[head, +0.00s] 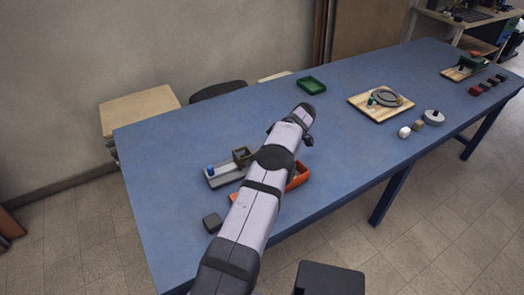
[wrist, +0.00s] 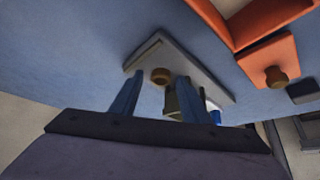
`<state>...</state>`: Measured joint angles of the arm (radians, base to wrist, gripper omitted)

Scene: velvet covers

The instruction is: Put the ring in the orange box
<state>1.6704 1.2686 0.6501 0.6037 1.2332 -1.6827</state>
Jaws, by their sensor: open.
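A grey ring-like disc (head: 386,97) lies on a wooden board at the back right in the head view; I cannot tell surely that it is the ring. The orange box (head: 299,176) sits near the table's front edge, partly hidden behind my arm. In the wrist view the orange box (wrist: 262,18) is at the upper right, with a brown knob on one orange part. My gripper (wrist: 158,76) is open in the wrist view, its fingers apart, pointing toward a grey piece (wrist: 190,68) with a brown knob. My gripper is not clearly visible in the head view.
A grey tray (head: 222,182) with a blue peg and a brown square box (head: 242,156) stands left of my arm. A dark block (head: 212,222) lies nearer. A green tray (head: 311,85) is at the back. A white ball (head: 404,132) and small pieces sit right. The left table is clear.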

